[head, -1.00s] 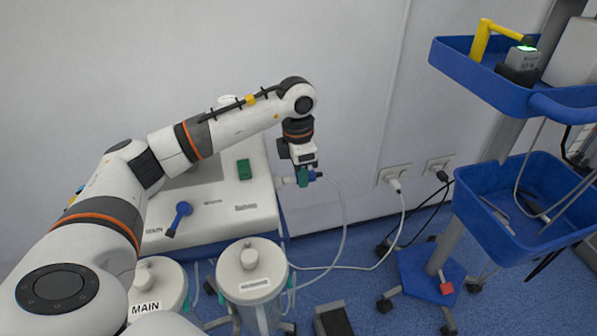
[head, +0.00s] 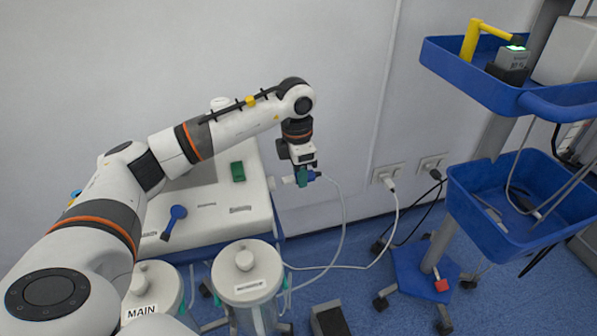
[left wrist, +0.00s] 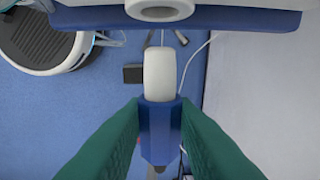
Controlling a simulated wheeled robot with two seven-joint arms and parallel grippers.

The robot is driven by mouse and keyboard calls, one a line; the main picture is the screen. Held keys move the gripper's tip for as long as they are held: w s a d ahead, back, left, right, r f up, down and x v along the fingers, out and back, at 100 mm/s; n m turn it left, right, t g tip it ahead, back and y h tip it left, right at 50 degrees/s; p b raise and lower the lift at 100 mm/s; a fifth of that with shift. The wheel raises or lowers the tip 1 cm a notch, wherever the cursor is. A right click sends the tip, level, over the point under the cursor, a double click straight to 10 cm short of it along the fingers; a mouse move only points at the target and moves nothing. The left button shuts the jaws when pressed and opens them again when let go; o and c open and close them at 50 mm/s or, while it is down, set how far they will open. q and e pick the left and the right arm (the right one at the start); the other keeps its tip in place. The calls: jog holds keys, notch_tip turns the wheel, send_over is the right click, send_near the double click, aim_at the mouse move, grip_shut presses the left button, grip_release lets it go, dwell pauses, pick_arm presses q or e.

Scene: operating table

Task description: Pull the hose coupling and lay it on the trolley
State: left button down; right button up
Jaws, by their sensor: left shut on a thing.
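My left gripper (head: 303,177) is shut on the hose coupling (head: 312,175) beside the right side of the white unit (head: 235,222). In the left wrist view the green fingers (left wrist: 160,130) grip the coupling's blue body (left wrist: 158,142), and its white nose (left wrist: 159,75) points at the unit. A narrow strip of floor shows between the nose and the unit's edge there. A thin clear hose (head: 343,215) hangs from the coupling. The trolley's blue upper tray (head: 468,76) and lower tray (head: 505,232) stand at the right. My right gripper is not in view.
The upper tray holds a yellow-handled device (head: 473,38) and a small box with a green light. The lower tray holds cables and tools. Two lidded canisters stand before the unit, one nearer (head: 247,280). A dark pedal (head: 330,320) and cables lie on the floor.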

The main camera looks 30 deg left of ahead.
pick_arm(q)
jog(key=shift+w+d, duration=0.1)
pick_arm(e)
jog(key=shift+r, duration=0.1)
pick_arm(q)
jog(key=shift+w, duration=0.1)
jog(key=shift+w+d, duration=0.1)
jog(key=shift+d, duration=0.1)
jog(key=shift+w+d, duration=0.1)
jog(key=shift+w, duration=0.1)
jog(key=shift+w+d, duration=0.2)
jog(key=shift+w, duration=0.1)
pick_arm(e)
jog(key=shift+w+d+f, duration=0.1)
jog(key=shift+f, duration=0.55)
pick_arm(q)
jog(key=shift+r, duration=0.15)
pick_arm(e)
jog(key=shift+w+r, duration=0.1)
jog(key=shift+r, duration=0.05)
